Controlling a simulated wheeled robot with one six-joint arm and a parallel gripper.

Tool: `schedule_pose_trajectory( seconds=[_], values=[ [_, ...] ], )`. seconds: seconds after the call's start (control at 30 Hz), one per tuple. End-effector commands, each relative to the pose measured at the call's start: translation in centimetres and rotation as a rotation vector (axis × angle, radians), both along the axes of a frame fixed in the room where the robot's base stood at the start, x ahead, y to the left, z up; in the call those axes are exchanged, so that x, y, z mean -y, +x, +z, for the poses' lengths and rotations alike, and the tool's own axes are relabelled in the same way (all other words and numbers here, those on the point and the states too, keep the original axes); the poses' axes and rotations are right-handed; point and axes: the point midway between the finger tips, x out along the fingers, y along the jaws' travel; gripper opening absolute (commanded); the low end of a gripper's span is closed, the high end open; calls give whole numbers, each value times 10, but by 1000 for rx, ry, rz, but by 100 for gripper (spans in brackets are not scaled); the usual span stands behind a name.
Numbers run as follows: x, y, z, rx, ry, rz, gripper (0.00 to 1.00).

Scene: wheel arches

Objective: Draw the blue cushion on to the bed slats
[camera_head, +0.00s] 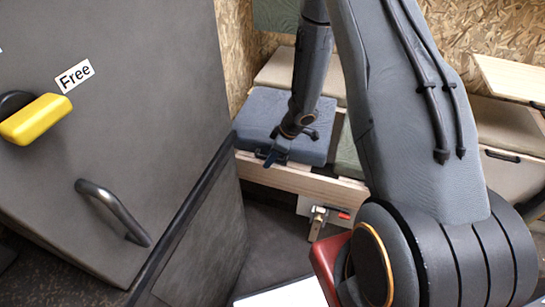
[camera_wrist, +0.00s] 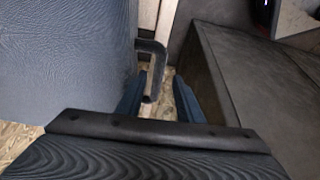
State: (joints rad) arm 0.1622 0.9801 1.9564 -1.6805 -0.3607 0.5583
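The blue cushion (camera_head: 262,108) lies flat on the bench at the back, beside the grey door panel. My gripper (camera_head: 272,158) reaches down at its front edge. In the wrist view the cushion (camera_wrist: 65,60) fills the left side. My gripper (camera_wrist: 159,92) shows there as two dark blue fingers, apart. A black bent bar (camera_wrist: 151,62) hangs by the cushion's edge, and its lower end lies between the fingers in the picture. I cannot tell whether they touch it. The pale wooden bed rail (camera_head: 290,177) runs below the cushion; the slats are not clearly visible.
The tall grey panel (camera_head: 130,100) stands close on the left, with a yellow latch (camera_head: 36,120), a "Free" label and a black handle (camera_head: 115,212). A green cushion (camera_head: 348,155) lies right of the blue one. A metal catch (camera_head: 318,218) sits below the rail.

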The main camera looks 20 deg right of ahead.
Motion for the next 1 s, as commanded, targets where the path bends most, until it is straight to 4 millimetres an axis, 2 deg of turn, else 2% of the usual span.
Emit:
schedule_pose_trajectory(
  seconds=[0.27,0.5,0.7,1.0],
  values=[
    [4,-1,9,1,-1,-3,34],
    [17,-10,45,2,0,-4,34],
    [24,-15,67,2,0,-2,34],
    [26,-17,72,-1,0,-2,34]
  ],
)
